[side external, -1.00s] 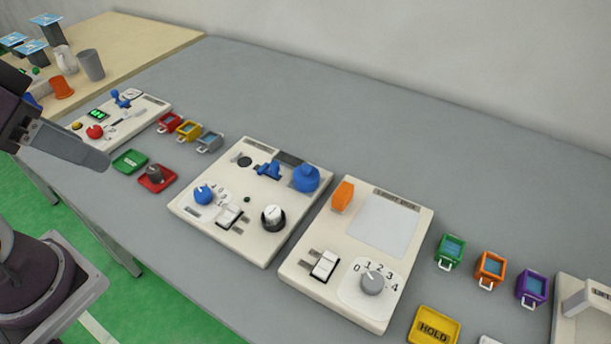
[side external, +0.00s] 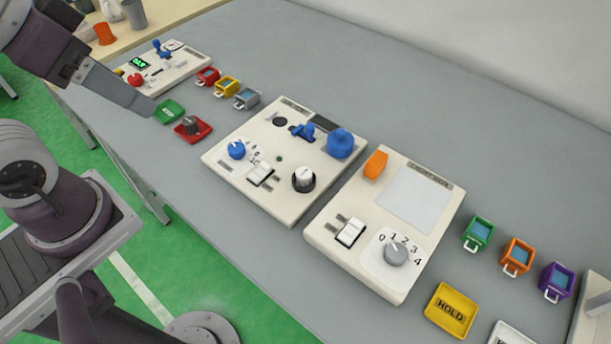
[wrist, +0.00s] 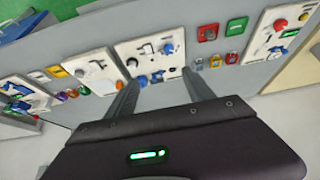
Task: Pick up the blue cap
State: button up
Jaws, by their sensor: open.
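The blue cap (side external: 340,143) is a round, squat blue piece with a knob on top. It sits at the far right corner of the white middle panel (side external: 240,184). In the wrist view a blue piece that looks like the cap (wrist: 142,81) shows between my fingers, near the panel's lower edge. My gripper (side external: 148,108) is at the upper left in the side view, well away from the cap in that picture. In the wrist view my gripper (wrist: 160,88) has its two fingers spread with nothing held between them.
A blue lever (side external: 302,131) and a blue dial (side external: 236,149) share the panel with the cap. Another panel (side external: 325,237) with an orange piece (side external: 375,165) is to the right. Grey table behind the panels is clear.

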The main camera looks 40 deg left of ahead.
jog(key=shift+o, duration=1.2)
